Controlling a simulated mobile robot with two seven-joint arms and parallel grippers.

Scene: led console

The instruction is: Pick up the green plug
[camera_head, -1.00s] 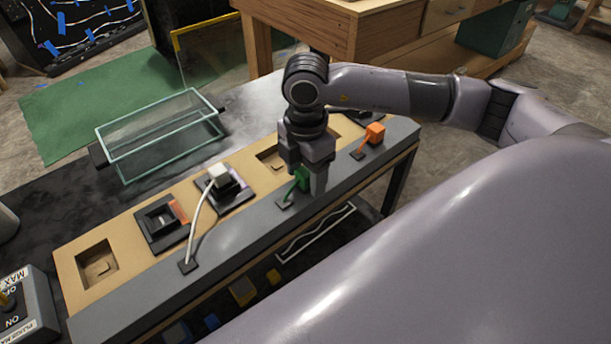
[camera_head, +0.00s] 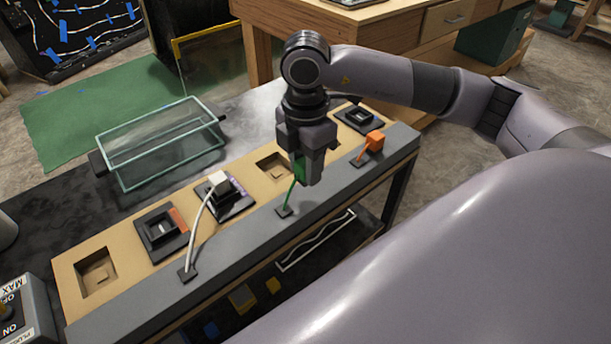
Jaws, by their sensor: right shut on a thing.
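The green plug (camera_head: 299,168) is between the fingers of my right gripper (camera_head: 305,172), mostly hidden by them. The gripper is shut on it and holds it above the console (camera_head: 240,232). Its green cord (camera_head: 289,196) runs down to a black base on the console's grey front strip. My left gripper is not in view.
An orange plug (camera_head: 374,141) stands on the strip to the right, near a black socket (camera_head: 359,117). A white plug (camera_head: 218,180) sits at another socket. An empty black socket (camera_head: 161,229) and square recesses lie along the board. A glass box (camera_head: 160,143) stands behind.

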